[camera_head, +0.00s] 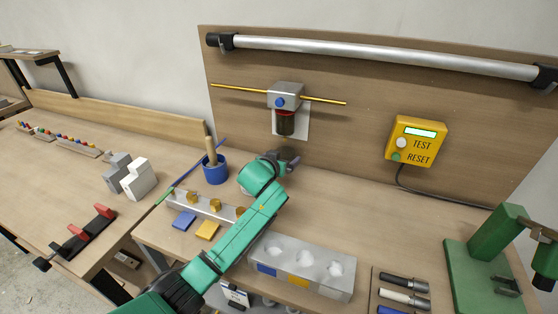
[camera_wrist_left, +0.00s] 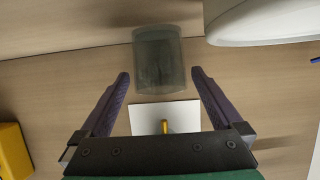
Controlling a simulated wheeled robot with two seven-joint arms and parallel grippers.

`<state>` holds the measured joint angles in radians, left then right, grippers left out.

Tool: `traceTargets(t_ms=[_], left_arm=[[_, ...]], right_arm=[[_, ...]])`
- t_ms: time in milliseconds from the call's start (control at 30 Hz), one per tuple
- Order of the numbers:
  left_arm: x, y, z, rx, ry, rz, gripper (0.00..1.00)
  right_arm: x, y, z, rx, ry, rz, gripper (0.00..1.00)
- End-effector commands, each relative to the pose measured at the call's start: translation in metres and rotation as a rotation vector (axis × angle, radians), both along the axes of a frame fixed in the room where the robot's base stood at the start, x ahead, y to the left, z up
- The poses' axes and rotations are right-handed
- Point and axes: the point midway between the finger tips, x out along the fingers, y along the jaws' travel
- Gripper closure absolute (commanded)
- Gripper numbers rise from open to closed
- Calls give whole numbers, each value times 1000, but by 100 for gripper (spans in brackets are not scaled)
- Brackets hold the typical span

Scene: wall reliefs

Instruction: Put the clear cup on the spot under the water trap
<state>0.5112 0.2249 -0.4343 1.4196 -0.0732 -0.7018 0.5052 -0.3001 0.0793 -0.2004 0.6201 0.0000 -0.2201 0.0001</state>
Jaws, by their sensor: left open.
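The water trap (camera_head: 285,98) is a grey block with a dark reddish bowl, mounted on the wooden back panel in front of a white plate. My left gripper (camera_head: 284,160) is below it, close to the panel. In the left wrist view my open left gripper (camera_wrist_left: 161,76) has a finger on each side of the smoky see-through clear cup (camera_wrist_left: 158,62). The cup reaches beyond the fingertips, with a small gap on either side. In the head view the arm and gripper largely cover the cup. The spot under the trap cannot be made out. My right gripper is out of view.
A blue pot (camera_head: 215,172) stands left of my gripper. A yellow test box (camera_head: 416,140) hangs on the panel at right. A grey block with round recesses (camera_head: 303,266) lies in front, and a green stand (camera_head: 490,262) is at far right.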

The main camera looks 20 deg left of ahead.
Motion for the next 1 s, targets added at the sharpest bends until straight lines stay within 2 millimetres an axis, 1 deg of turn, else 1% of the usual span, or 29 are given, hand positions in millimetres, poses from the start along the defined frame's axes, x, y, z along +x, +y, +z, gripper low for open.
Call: traceTargets(t_ms=[33, 200, 367, 500, 833, 933, 1000], left_arm=[[-8, 0, 2, 0, -1, -1, 0], [-32, 2, 13, 0, -2, 0, 0], [-47, 3, 19, 0, 0, 0, 0], [-50, 4, 21, 0, -1, 1, 0], [-50, 3, 22, 0, -1, 1, 0], [-50, 3, 32, 0, -1, 0, 0], [-50, 3, 46, 0, -1, 0, 0]], right_arm=[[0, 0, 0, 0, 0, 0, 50], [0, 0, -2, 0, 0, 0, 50], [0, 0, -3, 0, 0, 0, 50], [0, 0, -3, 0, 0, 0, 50], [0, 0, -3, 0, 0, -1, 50], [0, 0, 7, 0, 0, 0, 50], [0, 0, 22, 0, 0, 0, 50]])
